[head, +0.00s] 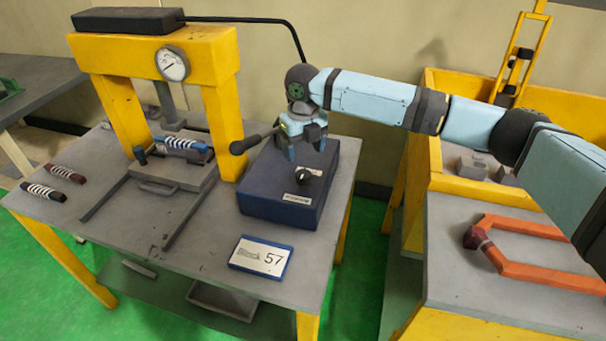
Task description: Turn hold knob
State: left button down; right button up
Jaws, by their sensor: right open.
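The hold knob (303,177) is a small black knob with a light mark, on the top of a dark blue control box (262,200). My right gripper (307,153) hangs above the back of the box, fingers pointing down. It is open and empty, behind and a little above the knob, and appears apart from it. My left gripper is not in view.
A yellow press (155,58) with a round gauge (173,64) stands to the left. A black-ended lever (250,140) reaches close beside my right gripper. A yellow bin (500,190) and orange part (530,265) are at right.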

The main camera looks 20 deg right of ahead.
aim_at(303, 173)
notch_tip(303, 173, down, 8)
jog(key=shift+f, duration=0.15)
dwell(0.3)
jog(key=c, duration=0.9)
